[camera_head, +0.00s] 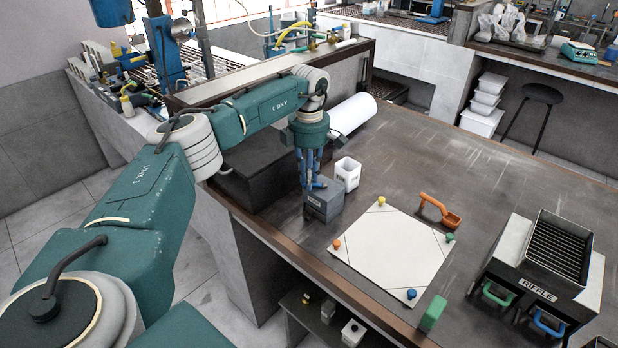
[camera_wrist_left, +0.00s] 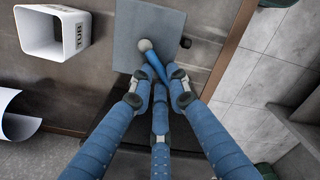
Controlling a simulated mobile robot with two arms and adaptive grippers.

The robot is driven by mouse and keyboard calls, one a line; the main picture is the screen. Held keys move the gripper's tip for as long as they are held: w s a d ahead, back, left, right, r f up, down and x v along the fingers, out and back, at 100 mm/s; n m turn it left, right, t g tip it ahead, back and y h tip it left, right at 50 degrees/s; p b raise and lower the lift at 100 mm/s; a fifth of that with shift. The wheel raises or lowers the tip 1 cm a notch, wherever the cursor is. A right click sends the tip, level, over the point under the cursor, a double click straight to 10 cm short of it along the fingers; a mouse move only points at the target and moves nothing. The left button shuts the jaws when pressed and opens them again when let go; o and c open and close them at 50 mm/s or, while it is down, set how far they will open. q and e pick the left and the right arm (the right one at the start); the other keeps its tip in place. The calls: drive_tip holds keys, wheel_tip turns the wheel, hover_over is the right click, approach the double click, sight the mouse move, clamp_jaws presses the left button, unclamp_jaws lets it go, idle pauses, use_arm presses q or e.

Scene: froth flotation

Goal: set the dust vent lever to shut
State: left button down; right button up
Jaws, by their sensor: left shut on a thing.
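The grey vent box (camera_head: 323,204) stands near the left edge of the dark bench; it also shows at the top of the left wrist view (camera_wrist_left: 136,28). A short blue lever (camera_wrist_left: 154,62) lies across it, with a pale grey ball (camera_wrist_left: 144,45) at one end. My left gripper (camera_head: 311,183) reaches down over the box with blue fingers. In the left wrist view the fingertips (camera_wrist_left: 158,86) are closed around the lever's near end. The fingers partly hide the lever in the head view, and I cannot read any marking on the box. My right gripper is out of view.
A white square tub (camera_head: 347,173) stands just behind the box. A white board (camera_head: 392,248) with coloured knobs, an orange scoop (camera_head: 437,209) and the riffle splitter (camera_head: 540,265) are to the right. A white roll (camera_head: 353,114) lies behind. Bare bench lies between them.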

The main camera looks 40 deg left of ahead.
use_arm(q)
drive_tip(key=shift+w+r, duration=0.1)
drive_tip(key=c, duration=1.7)
unclamp_jaws()
drive_tip(key=shift+o, duration=0.2)
wheel_tip(320, 180, up, 12)
